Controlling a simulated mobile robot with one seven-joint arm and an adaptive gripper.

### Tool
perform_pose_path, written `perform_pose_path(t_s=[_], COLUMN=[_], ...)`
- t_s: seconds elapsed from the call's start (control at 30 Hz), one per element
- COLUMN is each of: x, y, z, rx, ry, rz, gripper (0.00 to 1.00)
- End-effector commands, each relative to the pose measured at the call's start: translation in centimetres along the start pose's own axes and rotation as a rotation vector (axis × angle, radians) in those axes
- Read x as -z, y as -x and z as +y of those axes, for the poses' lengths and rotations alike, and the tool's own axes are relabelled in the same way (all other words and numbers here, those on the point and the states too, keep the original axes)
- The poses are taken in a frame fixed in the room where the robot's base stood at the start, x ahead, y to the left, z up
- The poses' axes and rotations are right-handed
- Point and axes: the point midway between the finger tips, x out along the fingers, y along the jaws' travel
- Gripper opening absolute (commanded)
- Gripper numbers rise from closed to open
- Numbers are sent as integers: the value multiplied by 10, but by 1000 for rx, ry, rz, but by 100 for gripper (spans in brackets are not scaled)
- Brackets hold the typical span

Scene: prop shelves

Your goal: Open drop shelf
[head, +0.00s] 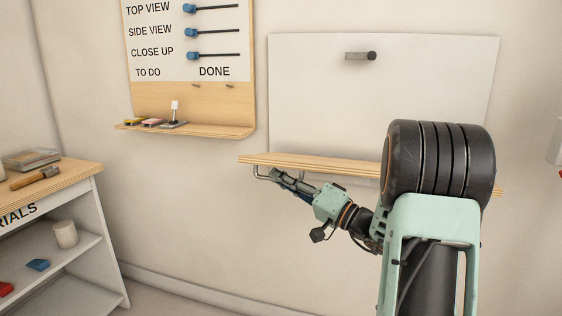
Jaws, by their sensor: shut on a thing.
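The drop shelf shows as a white upright panel (420,90) on the wall, with a wooden edge (310,162) along its bottom. A dark latch or knob (360,56) sits near the top of the panel. A thin grey metal handle bar (259,176) runs just below the wooden edge. My gripper (275,174) is at the left part of this bar and is shut on it. The fingertips are small and dark, so the exact contact is hard to see. My arm hides the right part of the wooden edge and bar.
A board (190,97) with sliders and a small wooden ledge (215,130) hangs to the left. A shelf unit (85,195) with a hammer (36,178) on top stands at the far left. The wall and floor between the unit and my gripper are clear.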

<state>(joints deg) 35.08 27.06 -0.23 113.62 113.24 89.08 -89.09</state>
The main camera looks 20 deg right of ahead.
Motion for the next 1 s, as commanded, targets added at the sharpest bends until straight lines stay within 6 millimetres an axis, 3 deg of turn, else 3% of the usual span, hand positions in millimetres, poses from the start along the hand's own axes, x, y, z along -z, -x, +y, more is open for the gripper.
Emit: perform_pose_path(t_s=[0.13, 0.4, 0.97, 1.0], x=[-16, -30, -34, -34], y=[6, 12, 13, 13], z=[17, 35, 39, 39], rx=[37, 35, 38, 38], ry=[79, 76, 76, 75], rz=[0, -1, -4, -4], gripper=[0, 0, 0, 11])
